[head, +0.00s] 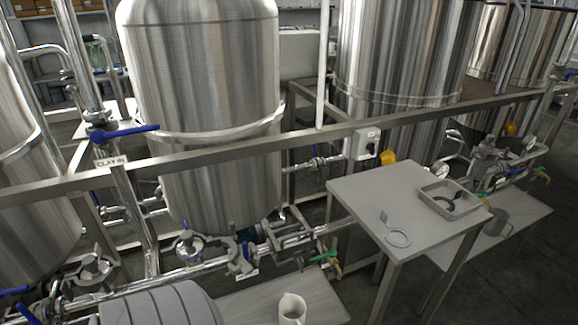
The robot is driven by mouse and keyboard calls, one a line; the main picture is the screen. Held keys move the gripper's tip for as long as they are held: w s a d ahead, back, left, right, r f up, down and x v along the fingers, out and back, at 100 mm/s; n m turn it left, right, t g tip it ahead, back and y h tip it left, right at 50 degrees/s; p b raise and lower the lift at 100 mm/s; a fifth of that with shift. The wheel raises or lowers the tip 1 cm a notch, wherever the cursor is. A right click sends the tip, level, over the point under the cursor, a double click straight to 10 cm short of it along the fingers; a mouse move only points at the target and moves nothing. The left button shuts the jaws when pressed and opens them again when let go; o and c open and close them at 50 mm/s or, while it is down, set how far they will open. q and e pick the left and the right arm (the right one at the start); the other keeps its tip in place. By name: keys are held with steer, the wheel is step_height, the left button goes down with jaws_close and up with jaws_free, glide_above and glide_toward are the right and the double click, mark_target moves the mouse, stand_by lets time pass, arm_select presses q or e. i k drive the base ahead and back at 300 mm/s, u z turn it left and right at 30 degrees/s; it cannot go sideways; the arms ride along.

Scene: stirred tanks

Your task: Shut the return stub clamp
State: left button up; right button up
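No label that I can read names the return stub, so I cannot tell which fitting carries its clamp. Several pipe fittings sit on the low steel pipe run in front of the middle tank, among them a fitting with a blue part (243,258) above a small label too small to read. A fitting with a blue handle (187,243) is to its left. A further round fitting (94,268) is at the lower left. I cannot tell whether any clamp is open or shut. Neither of my grippers is in view.
A steel table (370,193) at the right bears a pale ring with a tag (396,234) and a shallow tray (427,192) holding a dark curved part. A long rail (235,147) crosses in front of the tanks. A jug (292,308) stands on a low bench (325,300).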

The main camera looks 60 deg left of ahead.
mark_target(229, 242)
steer(key=z, duration=0.1)
steer(key=i, duration=0.95)
steer(key=u, duration=3.2)
steer(key=k, duration=0.5)
steer(key=u, duration=1)
steer(key=i, duration=0.7)
steer(key=z, duration=0.15)
